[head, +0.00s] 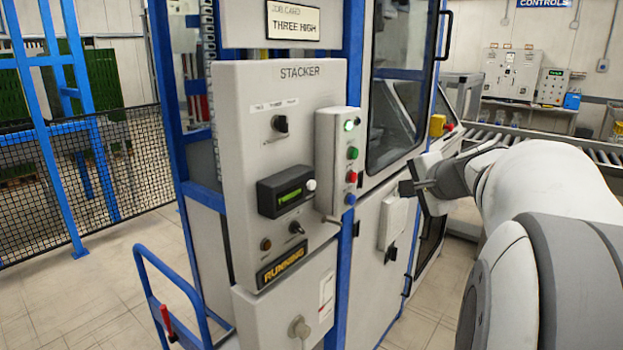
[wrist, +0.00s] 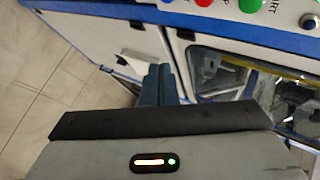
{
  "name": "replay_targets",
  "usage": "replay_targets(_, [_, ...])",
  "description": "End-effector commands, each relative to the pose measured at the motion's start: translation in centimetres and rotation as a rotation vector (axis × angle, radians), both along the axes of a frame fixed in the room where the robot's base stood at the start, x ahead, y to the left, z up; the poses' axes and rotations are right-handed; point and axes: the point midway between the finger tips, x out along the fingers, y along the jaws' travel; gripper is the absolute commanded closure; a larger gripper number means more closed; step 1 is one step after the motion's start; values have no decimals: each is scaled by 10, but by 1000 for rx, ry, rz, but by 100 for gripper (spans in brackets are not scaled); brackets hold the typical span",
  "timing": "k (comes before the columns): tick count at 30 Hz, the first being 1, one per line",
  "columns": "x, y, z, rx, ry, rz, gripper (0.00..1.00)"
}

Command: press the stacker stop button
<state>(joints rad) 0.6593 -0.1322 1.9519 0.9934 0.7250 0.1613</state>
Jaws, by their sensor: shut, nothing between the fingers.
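The stacker panel (head: 275,150) is a grey cabinet face with a narrow button box (head: 326,165) on its right side. On that box the red button (head: 351,176) sits below a green button (head: 352,153) and above a blue one (head: 350,199). In the wrist view the red button (wrist: 204,2) and green button (wrist: 250,4) are cut by the top edge, with part of the lettering showing. My gripper (head: 404,188) is right of the box, apart from the buttons. Its fingers (wrist: 160,84) are together and empty in the wrist view.
A blue frame post and glass door (head: 405,75) stand behind the box. A yellow-and-red switch (head: 438,125) is on the machine to the right. A blue handrail (head: 165,270) stands at lower left. A lit sign (head: 283,266) reads RUNNING.

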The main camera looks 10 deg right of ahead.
Motion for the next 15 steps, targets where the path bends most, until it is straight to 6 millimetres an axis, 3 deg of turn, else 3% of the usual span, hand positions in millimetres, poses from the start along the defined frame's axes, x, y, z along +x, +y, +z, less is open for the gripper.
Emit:
replay_targets(7, [8,7,1,0,3,6,100])
replay_targets(15, [37,31,2,-1,5,8,100])
